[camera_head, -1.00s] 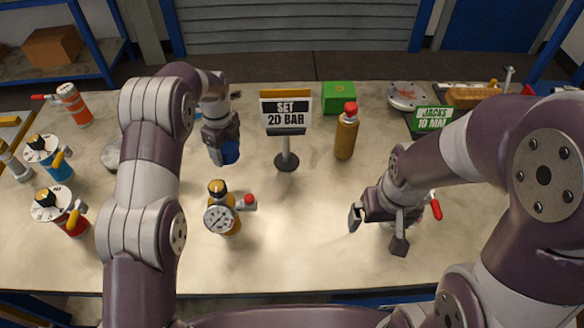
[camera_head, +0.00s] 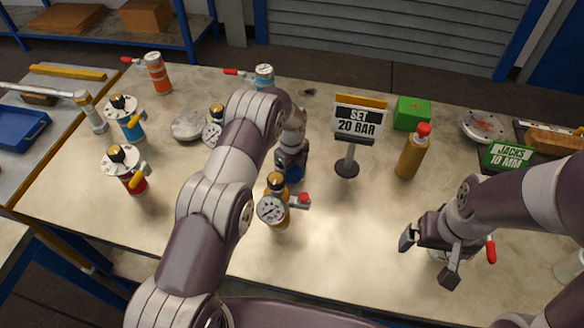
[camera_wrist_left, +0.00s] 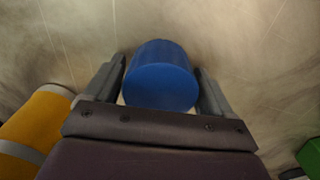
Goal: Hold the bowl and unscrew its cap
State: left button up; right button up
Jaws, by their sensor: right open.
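A blue cylinder (camera_wrist_left: 160,75), which could be the bowl, stands out between the two fingers of my left gripper (camera_wrist_left: 160,85) in the left wrist view. In the head view, its blue side (camera_head: 296,173) shows below my left gripper (camera_head: 292,160), left of the sign. The fingers lie close along both sides; whether they press on it cannot be told. No separate cap can be made out. My right gripper (camera_head: 430,262) is open at the front right, over a pale part with a red lever (camera_head: 491,250), mostly hidden behind it.
A yellow gauge unit (camera_head: 275,208) stands just in front of my left gripper. A "SET 20 BAR" sign (camera_head: 358,122), orange bottle (camera_head: 411,155) and green box (camera_head: 412,113) stand behind. Knobbed vessels (camera_head: 125,172) stand left. The front middle of the table (camera_head: 340,245) is clear.

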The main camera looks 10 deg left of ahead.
pick_arm(q)
jog(key=shift+o, duration=0.6)
jog(key=shift+r, duration=0.35)
notch_tip(320, 180, up, 12)
jog(key=b, duration=0.1)
jog(key=shift+f+b, duration=0.2)
jog(key=shift+b, duration=0.2)
